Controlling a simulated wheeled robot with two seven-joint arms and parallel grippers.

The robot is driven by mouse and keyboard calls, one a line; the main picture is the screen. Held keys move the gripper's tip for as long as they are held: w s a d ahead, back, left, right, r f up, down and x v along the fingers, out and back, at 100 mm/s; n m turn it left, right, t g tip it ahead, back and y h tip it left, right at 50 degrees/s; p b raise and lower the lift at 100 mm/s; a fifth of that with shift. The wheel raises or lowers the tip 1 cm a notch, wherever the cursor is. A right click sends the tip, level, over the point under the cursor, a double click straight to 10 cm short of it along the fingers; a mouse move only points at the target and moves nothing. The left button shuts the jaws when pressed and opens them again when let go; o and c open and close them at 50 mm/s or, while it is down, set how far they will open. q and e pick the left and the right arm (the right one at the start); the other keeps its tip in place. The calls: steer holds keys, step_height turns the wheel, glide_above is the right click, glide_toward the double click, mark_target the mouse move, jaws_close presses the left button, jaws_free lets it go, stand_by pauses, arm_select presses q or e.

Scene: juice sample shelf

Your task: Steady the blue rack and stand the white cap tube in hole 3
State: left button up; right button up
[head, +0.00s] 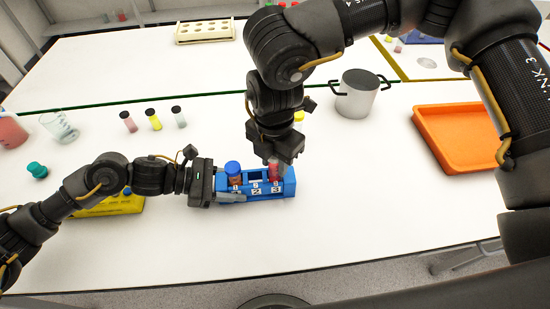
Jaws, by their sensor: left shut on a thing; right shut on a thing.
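The blue rack (289,187) stands on the white table, with labels 1, 2 and 3 on its front. My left gripper (217,192) is shut on the rack's left end. A blue-capped tube (233,168) stands in hole 1, and hole 2 looks empty. My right gripper (275,160) points down over the rack's right end, shut on a tube with red contents (274,174). This tube looks upright at hole 3; its cap is hidden by the gripper, and I cannot tell how deep it sits.
A grey pot (357,96) and an orange tray (455,145) are to the right. Several small tubes (153,120) stand back left. A yellow block (112,206) lies behind my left arm. The front table is clear.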

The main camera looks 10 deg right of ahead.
mark_target(276, 171)
steer(key=shift+f, duration=1.45)
stand_by(0.3)
steer(key=o, duration=1.1)
steer(key=shift+s+d+f, duration=0.1)
steer(key=shift+d, duration=0.1)
steer(key=r, duration=1.2)
steer(key=shift+a+r, duration=0.2)
steer(key=shift+r, duration=0.05)
